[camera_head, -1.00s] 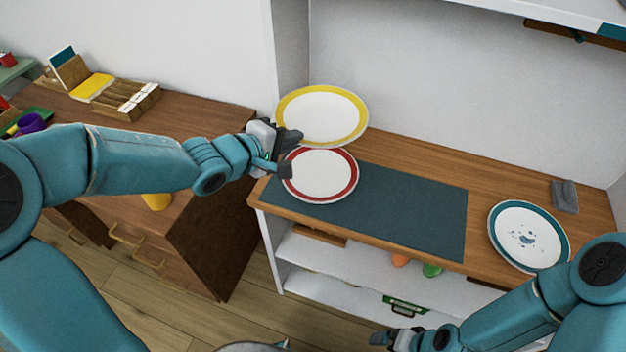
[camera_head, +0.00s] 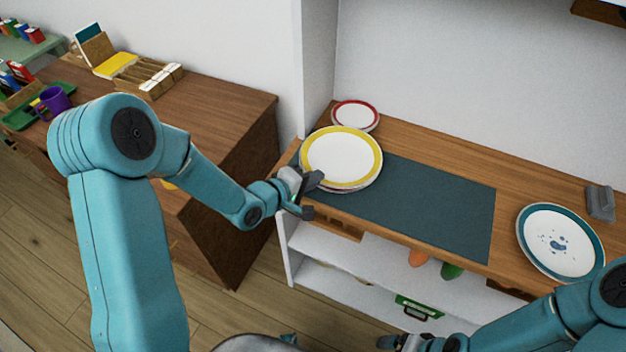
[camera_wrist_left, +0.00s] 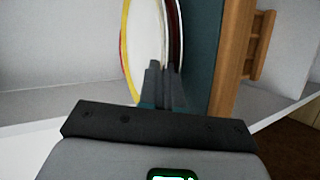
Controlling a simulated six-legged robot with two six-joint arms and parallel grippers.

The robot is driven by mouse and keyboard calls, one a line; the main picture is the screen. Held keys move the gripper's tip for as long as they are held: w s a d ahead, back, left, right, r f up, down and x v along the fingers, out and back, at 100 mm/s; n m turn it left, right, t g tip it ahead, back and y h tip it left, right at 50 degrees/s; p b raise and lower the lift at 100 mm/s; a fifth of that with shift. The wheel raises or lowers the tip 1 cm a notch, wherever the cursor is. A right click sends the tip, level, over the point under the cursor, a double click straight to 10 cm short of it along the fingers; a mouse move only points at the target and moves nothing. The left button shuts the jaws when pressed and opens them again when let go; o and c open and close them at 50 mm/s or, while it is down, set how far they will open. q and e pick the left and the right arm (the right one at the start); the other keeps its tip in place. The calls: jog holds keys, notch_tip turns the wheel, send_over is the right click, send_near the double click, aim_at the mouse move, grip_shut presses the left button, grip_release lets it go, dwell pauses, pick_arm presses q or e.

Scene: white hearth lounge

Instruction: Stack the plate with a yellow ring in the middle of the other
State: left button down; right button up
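The yellow-ringed plate (camera_head: 342,157) is over the left end of the dark mat, face up. The white edge of another plate (camera_head: 372,187) shows just under it, and most of that lower plate is hidden. In the left wrist view, the yellow-rimmed plate (camera_wrist_left: 142,45) lies close alongside the dark red edge of the lower plate (camera_wrist_left: 174,40); I cannot tell whether they touch. My left gripper (camera_head: 314,193) is at the front-left rim, its fingers (camera_wrist_left: 161,78) close together around the yellow-ringed plate's edge. My right gripper (camera_head: 390,342) is low at the bottom edge, its fingers unclear.
A smaller red-ringed plate (camera_head: 355,115) lies behind the stack near the wall. A teal-ringed plate (camera_head: 560,242) and a grey holder (camera_head: 600,203) are at the right. The dark mat (camera_head: 430,205) is bare right of the plates. A brown cabinet (camera_head: 220,105) stands at the left.

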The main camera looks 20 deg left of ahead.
pick_arm(q)
jog(key=c, duration=1.3)
grip_release()
jog(key=shift+s+f, duration=0.1)
jog(key=shift+f, duration=0.25)
jog(key=shift+c, duration=0.2)
jog(key=shift+r, duration=0.1)
jog(key=shift+s+a+r, duration=0.15)
jog(key=shift+s, duration=0.15)
jog(key=r+p+v, duration=0.1)
jog(key=p+v, duration=0.6)
jog(key=v, duration=0.4)
jog(key=s+d+f+m+g, duration=0.5)
jog(key=s+d+f+g, duration=0.1)
jog(key=f, duration=0.3)
jog(key=s+d+f+m+g+y, duration=0.1)
jog(key=s+d+f+m+g, duration=0.4)
jog(key=s+f, duration=0.3)
jog(key=shift+d+f+m+g, duration=0.4)
jog(key=shift+d+f+m, duration=0.15)
jog(key=shift+d+m, duration=0.15)
